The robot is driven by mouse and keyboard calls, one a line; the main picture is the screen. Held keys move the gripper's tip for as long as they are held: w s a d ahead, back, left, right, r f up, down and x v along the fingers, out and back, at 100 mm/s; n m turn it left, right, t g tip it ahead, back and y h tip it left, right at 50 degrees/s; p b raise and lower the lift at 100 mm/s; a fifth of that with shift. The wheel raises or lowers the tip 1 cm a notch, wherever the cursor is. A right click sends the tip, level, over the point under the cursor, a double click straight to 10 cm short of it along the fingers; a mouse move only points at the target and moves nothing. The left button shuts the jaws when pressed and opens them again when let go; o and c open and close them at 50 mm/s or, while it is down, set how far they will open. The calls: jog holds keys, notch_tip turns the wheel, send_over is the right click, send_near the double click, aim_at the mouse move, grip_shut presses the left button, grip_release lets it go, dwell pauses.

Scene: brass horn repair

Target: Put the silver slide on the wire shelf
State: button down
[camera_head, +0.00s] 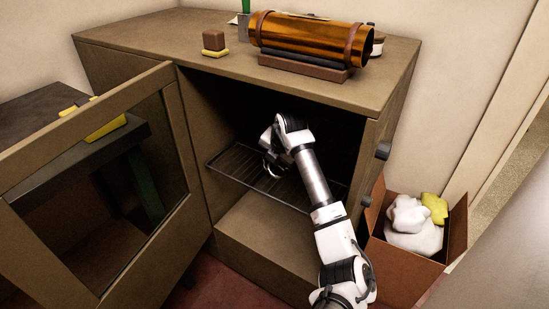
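The wire shelf (232,163) is a dark grid fixed inside the open cabinet, at mid height. My arm reaches in through the cabinet opening from the lower right and is above the shelf. My gripper (268,154) is at the arm's far end, over the middle of the shelf, small and dark against the shadowed interior. I cannot tell whether its fingers are open or shut, or whether they touch the shelf. I cannot make out the silver slide; the arm and the shadow hide part of the shelf and the interior.
The cabinet's glazed door (92,180) stands open at left. On the cabinet top (150,38) are an orange-brown cylinder (310,38) on a cradle and a brown block (213,41). A cardboard box (392,267) with white and yellow cloths stands right of the cabinet.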

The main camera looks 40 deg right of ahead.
aim_at(278, 173)
jog(key=shift+f, duration=0.15)
jog(key=c, duration=1.4)
grip_release()
jog(key=v, duration=0.5)
jog(key=shift+s+r, duration=0.1)
jog(key=shift+r, duration=0.25)
jog(key=s+a+b, duration=0.1)
jog(key=s+a, duration=0.1)
jog(key=s, duration=0.9)
jog(key=shift+s+a+f+b, duration=0.2)
jog(key=shift+s+a+b, duration=0.1)
jog(key=shift+b, duration=0.05)
